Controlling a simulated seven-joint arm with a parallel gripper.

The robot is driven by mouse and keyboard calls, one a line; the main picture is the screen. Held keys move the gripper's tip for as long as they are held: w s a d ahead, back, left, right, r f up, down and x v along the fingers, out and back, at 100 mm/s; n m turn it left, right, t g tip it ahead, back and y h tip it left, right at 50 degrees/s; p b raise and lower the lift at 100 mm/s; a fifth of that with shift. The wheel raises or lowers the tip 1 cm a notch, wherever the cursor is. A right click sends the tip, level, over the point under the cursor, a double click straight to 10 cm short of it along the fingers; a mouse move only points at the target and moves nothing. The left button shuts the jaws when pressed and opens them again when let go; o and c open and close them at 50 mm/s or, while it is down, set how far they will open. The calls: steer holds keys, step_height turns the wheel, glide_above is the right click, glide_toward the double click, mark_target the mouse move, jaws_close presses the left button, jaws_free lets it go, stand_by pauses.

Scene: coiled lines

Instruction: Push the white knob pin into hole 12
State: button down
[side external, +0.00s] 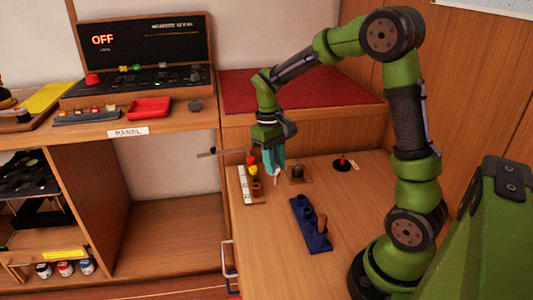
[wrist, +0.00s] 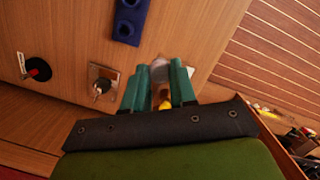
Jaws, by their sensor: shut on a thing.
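My gripper (side external: 274,163) has teal fingers pointing down over the wooden work surface, beside a small row of coloured pins. A small white piece, seemingly the white knob pin (side external: 276,177), shows just below the fingertips. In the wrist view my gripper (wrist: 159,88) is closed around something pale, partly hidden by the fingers. A yellow piece (wrist: 165,103) shows close behind it. A narrow pale strip with dark marks (side external: 243,186) lies left of the pins, with red (side external: 251,160) and yellow (side external: 253,170) tops beside it. I cannot read hole numbers or make out hole 12.
A blue block with round holes (side external: 302,211) and a brown peg stands in front. A metal plate with a small knob (side external: 297,174) is right of the gripper; a black disc with a red top (side external: 345,163) is farther right. A panel reading OFF (side external: 140,48) stands back left.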

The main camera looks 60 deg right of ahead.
steer(key=w+r, duration=0.2)
steer(key=w, duration=0.5)
steer(key=shift+s+d+f, duration=0.1)
steer(key=shift+d+f, duration=0.05)
steer(key=shift+f, duration=1.15)
steer(key=shift+d+f, duration=0.15)
steer(key=shift+f, duration=1.1)
steer(key=shift+f, duration=0.4)
steer(key=shift+f, duration=1.55)
steer(key=c, duration=0.5)
jaws_free()
